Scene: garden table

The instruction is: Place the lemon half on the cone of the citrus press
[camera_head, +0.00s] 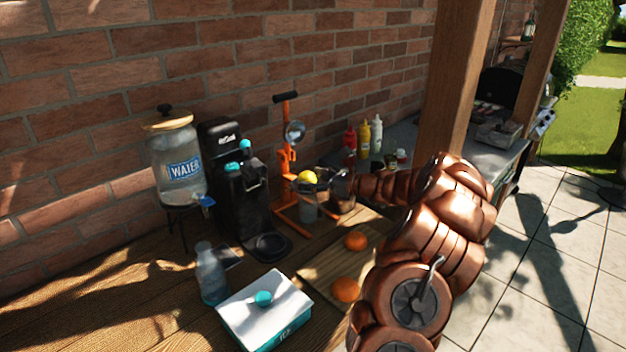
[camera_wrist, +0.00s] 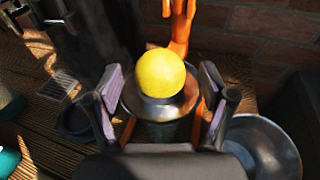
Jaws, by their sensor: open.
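The lemon half (camera_head: 307,176) shows its rounded yellow side up over the metal bowl of the orange citrus press (camera_head: 285,155). In the wrist view the lemon half (camera_wrist: 160,73) appears to sit on the press's metal cone, just above the bowl (camera_wrist: 152,104). The contact under it is mostly hidden. My gripper (camera_wrist: 162,92) is open, with one finger on each side of the lemon and a visible gap on both sides. In the head view my gripper (camera_head: 322,184) is at the press bowl, partly hiding it.
A black machine (camera_head: 232,180) and a water dispenser (camera_head: 178,165) stand left of the press. Two oranges (camera_head: 356,241) lie on a cutting board (camera_head: 318,272) in front. An ice box (camera_head: 262,310) and a bottle (camera_head: 211,275) are nearer. In the wrist view a metal bowl (camera_wrist: 268,145) stands at right.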

